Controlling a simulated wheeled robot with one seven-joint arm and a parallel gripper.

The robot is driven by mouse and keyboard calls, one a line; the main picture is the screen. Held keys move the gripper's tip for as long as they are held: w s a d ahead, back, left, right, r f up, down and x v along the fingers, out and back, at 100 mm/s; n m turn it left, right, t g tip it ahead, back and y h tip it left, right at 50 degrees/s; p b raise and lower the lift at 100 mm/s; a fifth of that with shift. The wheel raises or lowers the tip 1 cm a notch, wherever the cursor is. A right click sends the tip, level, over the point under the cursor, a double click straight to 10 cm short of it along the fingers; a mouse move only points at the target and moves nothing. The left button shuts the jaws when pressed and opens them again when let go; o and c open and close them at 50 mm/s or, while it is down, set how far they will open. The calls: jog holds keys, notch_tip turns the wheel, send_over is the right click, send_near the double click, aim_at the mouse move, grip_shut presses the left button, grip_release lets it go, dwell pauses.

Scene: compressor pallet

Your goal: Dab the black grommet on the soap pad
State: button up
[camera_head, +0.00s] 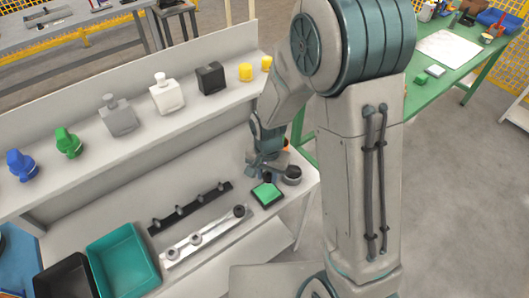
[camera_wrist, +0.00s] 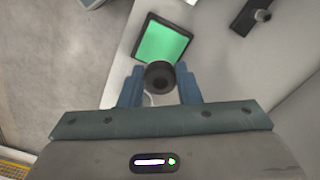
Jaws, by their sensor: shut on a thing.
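The black grommet (camera_wrist: 160,75) is a dark ring with a round hole, held between the two blue fingers of my gripper (camera_wrist: 160,88) in the wrist view. In the head view my gripper (camera_head: 264,168) is low over the bench, just behind the soap pad; I cannot make out the held grommet there. The soap pad (camera_head: 267,193) is a green square in a dark tray. In the wrist view the pad (camera_wrist: 164,42) lies just beyond the grommet, which overlaps its near edge. I cannot tell whether they touch.
A grey round cup (camera_head: 292,175) stands right of the pad. A pale rail (camera_head: 215,234) with several round parts and a black rail (camera_head: 190,207) with pegs lie to the left. Teal (camera_head: 122,262) and black (camera_head: 66,279) bins stand farther left. A shelf (camera_head: 135,138) with bottles runs behind.

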jog(key=shift+s+a+f+b, duration=0.1)
jog(key=shift+a+f+b, duration=0.1)
jog(key=shift+f+b, duration=1.6)
jog(key=shift+f, duration=0.65)
jog(key=shift+f+b, duration=0.4)
jog(key=shift+r+p, duration=2.45)
jog(key=shift+r, duration=1.15)
jog(key=shift+d+f, duration=0.1)
